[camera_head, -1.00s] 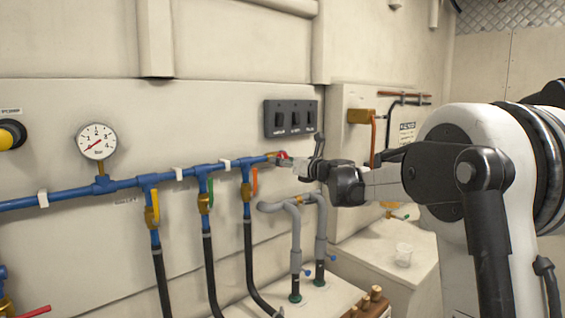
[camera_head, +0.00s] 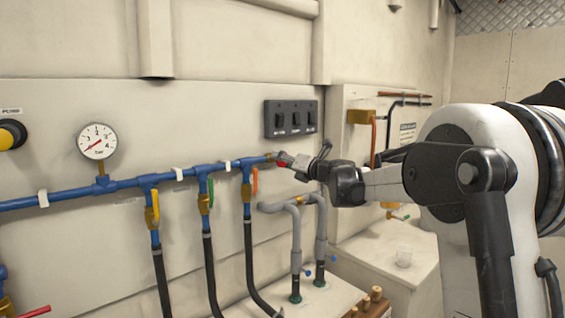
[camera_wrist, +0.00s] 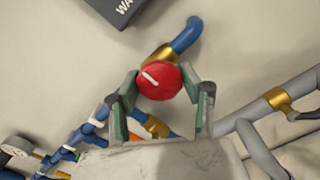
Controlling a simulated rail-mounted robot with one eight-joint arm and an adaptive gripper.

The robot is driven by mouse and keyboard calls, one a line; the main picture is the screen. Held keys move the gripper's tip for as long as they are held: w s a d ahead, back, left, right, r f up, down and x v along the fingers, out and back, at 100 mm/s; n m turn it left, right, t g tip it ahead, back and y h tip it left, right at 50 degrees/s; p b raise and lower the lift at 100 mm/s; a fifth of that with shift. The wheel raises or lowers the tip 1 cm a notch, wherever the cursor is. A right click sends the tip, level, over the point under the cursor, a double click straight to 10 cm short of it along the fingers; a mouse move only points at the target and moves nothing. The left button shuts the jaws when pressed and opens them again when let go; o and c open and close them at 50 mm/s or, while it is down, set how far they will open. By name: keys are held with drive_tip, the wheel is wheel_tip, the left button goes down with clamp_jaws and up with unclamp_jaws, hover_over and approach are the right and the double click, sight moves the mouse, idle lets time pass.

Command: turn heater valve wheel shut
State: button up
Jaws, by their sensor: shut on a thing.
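The red valve wheel (camera_wrist: 159,80) is round with a white mark on its face. It sits on a brass fitting at the end of the blue pipe (camera_wrist: 187,36). In the wrist view my gripper (camera_wrist: 160,92) has one finger on each side of the wheel and is shut on it. In the head view my gripper (camera_head: 288,160) is at the right end of the blue pipe run, and only a small red part of the wheel (camera_head: 282,164) shows beside the fingers.
Left along the blue pipe are valves with orange (camera_head: 255,181), green (camera_head: 210,190) and yellow (camera_head: 155,204) handles. A pressure gauge (camera_head: 97,141) stands above the pipe. A black switch panel (camera_head: 291,119) is above my gripper. Grey pipes (camera_head: 295,235) rise below it.

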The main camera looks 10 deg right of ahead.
drive_tip(key=o, duration=1.2)
drive_tip(key=v, duration=1.2)
